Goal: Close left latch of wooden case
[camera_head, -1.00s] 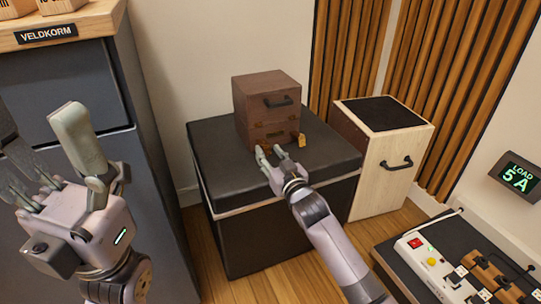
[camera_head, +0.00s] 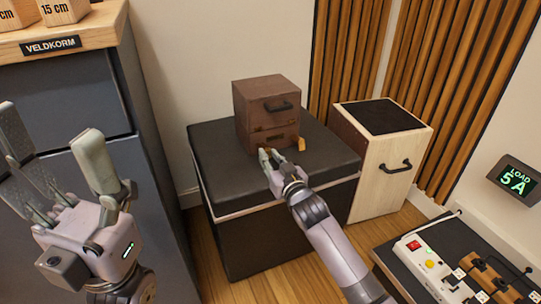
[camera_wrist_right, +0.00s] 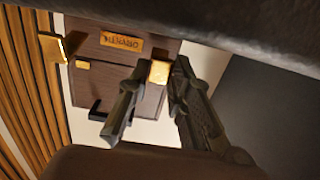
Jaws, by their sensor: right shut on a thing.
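The brown wooden case (camera_head: 267,98) stands on a black box, its black handle and front facing me. In the right wrist view the case (camera_wrist_right: 88,68) appears upside down with a brass name plate. My right gripper (camera_head: 270,155) is at the lower left of the case's front. In the wrist view its fingers (camera_wrist_right: 160,74) are shut on the brass left latch (camera_wrist_right: 159,72). The right latch (camera_head: 301,145) sticks out from the front; it also shows in the wrist view (camera_wrist_right: 53,47). My left gripper (camera_head: 62,150) is raised, open and empty, far from the case.
The black box (camera_head: 262,220) bears the case, with bare top around it. A pale wooden cabinet (camera_head: 385,175) stands to its right, a dark cabinet (camera_head: 70,85) to its left. A power strip (camera_head: 430,265) and a load display (camera_head: 515,180) are at the right.

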